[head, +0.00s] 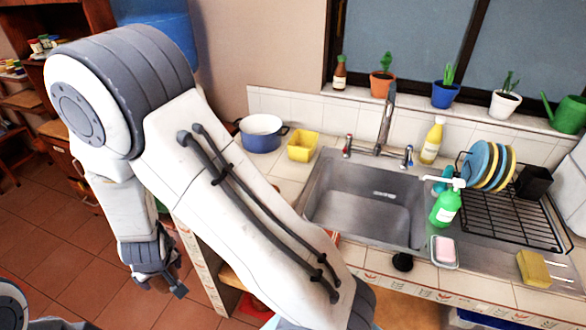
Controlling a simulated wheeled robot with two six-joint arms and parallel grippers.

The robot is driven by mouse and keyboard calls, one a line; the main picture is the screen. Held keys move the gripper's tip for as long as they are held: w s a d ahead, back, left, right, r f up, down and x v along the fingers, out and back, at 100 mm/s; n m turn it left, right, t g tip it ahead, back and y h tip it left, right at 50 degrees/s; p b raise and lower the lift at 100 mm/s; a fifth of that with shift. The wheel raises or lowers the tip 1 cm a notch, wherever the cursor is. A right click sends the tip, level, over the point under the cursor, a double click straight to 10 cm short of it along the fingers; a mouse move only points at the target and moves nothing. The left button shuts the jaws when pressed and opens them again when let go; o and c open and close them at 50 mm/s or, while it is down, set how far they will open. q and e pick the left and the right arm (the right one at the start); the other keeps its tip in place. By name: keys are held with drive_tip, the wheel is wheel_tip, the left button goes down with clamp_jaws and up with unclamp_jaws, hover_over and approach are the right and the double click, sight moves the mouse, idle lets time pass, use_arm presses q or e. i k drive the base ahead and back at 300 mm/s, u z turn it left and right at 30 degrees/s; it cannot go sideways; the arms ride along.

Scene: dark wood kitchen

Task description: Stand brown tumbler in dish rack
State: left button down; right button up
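The dish rack (507,222) is a black wire rack on the counter right of the sink. Several blue and yellow plates (487,165) stand at its back left, and a black square holder (533,181) is at its back right. Its front wires look bare. I cannot make out a brown tumbler in this view. My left gripper does not show.
The steel sink (365,205) is empty. A blue pot (262,138) and yellow container (302,146) stand left of the sink. Red floor tiles are open at left.

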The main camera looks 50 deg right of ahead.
sight(510, 229)
drive_tip(key=u, duration=1.5)
drive_tip(key=k, duration=1.55)
drive_tip(key=z, duration=2.45)
